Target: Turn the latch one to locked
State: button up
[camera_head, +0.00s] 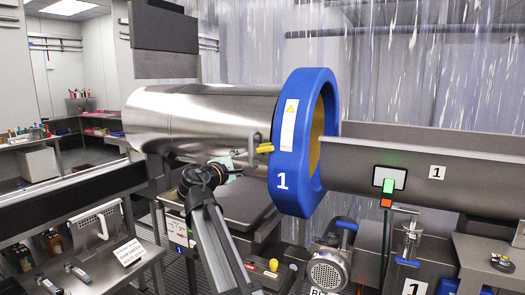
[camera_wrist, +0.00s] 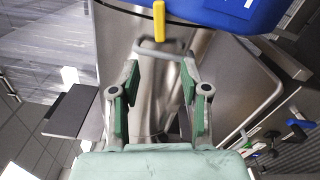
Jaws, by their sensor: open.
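In the wrist view the yellow handle (camera_wrist: 159,20) points down from the top, beside the blue ring (camera_wrist: 235,12). A grey metal loop (camera_wrist: 160,52) lies just below it. My gripper (camera_wrist: 158,75) is open and empty, with green pads on both fingers. Its fingertips are close to the loop and short of the yellow handle. In the head view my gripper (camera_head: 232,160) is small and partly hidden by my wrist.
A large steel drum (camera_head: 200,120) lies behind my gripper. A grey trough (camera_head: 430,172) extends right of the ring, with a green-lit button box (camera_head: 388,182) in front. A motor (camera_head: 328,270) stands below.

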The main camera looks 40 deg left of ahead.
aim_at(262, 151)
jog(key=p+x, duration=0.2)
jog(key=x, duration=1.2)
jog(key=shift+w+p, duration=0.15)
jog(key=shift+p, duration=0.2)
grip_shut()
